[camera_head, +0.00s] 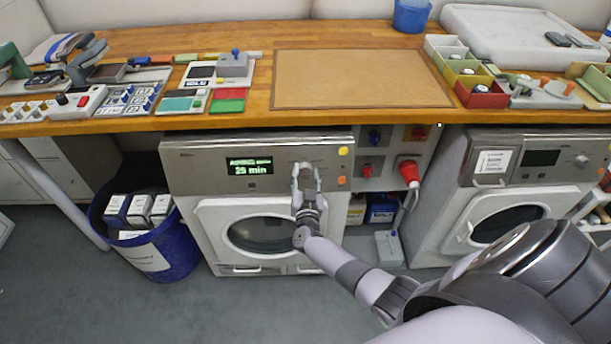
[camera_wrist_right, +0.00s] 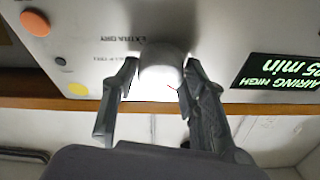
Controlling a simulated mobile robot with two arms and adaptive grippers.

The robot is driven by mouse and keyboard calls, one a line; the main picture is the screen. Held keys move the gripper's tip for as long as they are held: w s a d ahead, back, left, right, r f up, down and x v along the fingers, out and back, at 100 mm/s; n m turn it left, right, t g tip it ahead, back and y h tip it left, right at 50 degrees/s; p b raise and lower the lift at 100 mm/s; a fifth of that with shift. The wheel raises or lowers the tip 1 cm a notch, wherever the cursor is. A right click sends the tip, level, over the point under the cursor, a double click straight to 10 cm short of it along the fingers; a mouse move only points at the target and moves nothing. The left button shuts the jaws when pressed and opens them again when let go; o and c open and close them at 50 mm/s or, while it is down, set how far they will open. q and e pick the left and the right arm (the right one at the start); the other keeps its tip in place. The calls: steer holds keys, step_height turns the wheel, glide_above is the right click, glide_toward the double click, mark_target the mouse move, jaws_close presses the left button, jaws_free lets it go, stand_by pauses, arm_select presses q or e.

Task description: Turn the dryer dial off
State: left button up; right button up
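The dryer (camera_head: 177,165) stands under the counter at the middle left, with a lit display (camera_head: 250,165) reading "25 min". In the right wrist view the display (camera_wrist_right: 285,77) shows "AIRING HIGH" and 25 min, upside down. The round dial (camera_head: 305,167) is on the panel right of the display. My right gripper (camera_head: 306,176) is at the dial. In the right wrist view its fingers (camera_wrist_right: 160,92) stand on either side of the pale dial (camera_wrist_right: 162,66), very near or touching it; firm contact cannot be told. My left gripper is not in view.
A yellow button (camera_head: 343,151) and an orange button (camera_head: 341,181) sit right of the dial. A red plug (camera_head: 409,171) is on the wall panel further right. A second machine (camera_head: 451,180) stands at the right, and a blue bin (camera_head: 160,254) at the left.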

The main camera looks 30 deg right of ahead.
steer(key=c, duration=0.6)
steer(key=shift+m, duration=0.3)
steer(key=shift+c, duration=0.2)
steer(key=m+g+h+b, duration=0.1)
steer(key=m, duration=0.3)
steer(key=shift+a+f+m, duration=0.1)
steer(key=shift+a+m, duration=0.05)
steer(key=shift+m, duration=0.25)
steer(key=shift+m+g+h, duration=0.3)
steer(key=shift+m+g, duration=0.2)
steer(key=shift+m, duration=0.85)
steer(key=shift+m+g+h, duration=0.3)
steer(key=shift+m+g, duration=0.2)
steer(key=shift+m, duration=0.85)
steer(key=o, duration=1.2)
steer(key=shift+c, duration=0.2)
